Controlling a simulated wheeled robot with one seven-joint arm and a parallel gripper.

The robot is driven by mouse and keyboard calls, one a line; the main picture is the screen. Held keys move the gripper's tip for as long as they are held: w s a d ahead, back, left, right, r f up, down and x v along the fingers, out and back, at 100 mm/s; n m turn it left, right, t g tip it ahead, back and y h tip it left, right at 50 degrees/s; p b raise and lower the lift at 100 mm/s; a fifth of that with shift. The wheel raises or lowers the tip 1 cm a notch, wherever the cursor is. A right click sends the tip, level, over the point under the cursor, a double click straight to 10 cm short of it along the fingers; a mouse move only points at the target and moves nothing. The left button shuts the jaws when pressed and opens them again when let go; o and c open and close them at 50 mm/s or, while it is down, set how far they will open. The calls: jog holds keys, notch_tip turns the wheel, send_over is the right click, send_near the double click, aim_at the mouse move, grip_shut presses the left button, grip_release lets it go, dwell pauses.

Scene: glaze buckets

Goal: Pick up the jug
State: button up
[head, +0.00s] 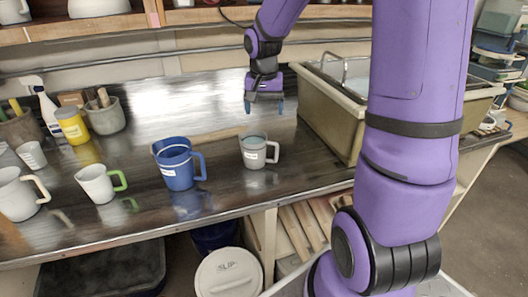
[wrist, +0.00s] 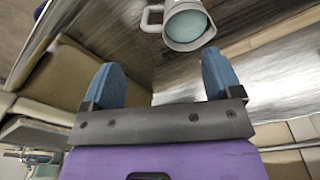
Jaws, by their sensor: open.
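Several jugs stand upright on the dark, shiny counter (head: 150,222). A small grey jug (head: 256,151) with a pale handle and a white label is nearest my gripper. A blue jug (head: 176,165) stands to its left, then a white jug with a green handle (head: 96,184) and a larger white jug with a cream handle (head: 17,195). My gripper (head: 264,106) is open and empty, above the counter and behind the grey jug. In the wrist view, the grey jug (wrist: 186,27) shows blue-green contents, beyond the two blue fingertips (wrist: 162,80) and apart from them.
A beige sink (head: 332,108) stands right of the grey jug. A yellow tub (head: 72,127), a spray bottle (head: 45,105) and a tool pot (head: 105,117) stand at the back left. A shelf (head: 100,22) runs above. A lidded white bucket (head: 228,274) is below the counter.

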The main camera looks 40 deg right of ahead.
aim_at(260, 152)
jog(key=shift+m+g+y, duration=0.3)
jog(key=shift+m+y, duration=0.1)
jog(key=shift+m, duration=0.5)
jog(key=w+d+f, duration=0.1)
jog(key=f, duration=0.1)
jog(key=d+f, duration=0.2)
jog(key=w+d+f, duration=0.1)
jog(key=f, duration=0.1)
jog(key=shift+w+d+f, duration=0.15)
jog(key=shift+w+d, duration=0.15)
jog(key=shift+d, duration=0.05)
notch_tip(260, 152, down, 11)
jog(key=shift+s+r, duration=0.1)
jog(key=shift+s, duration=0.05)
jog(key=c, duration=1.5)
jog(key=shift+o, duration=0.2)
jog(key=shift+r, duration=0.2)
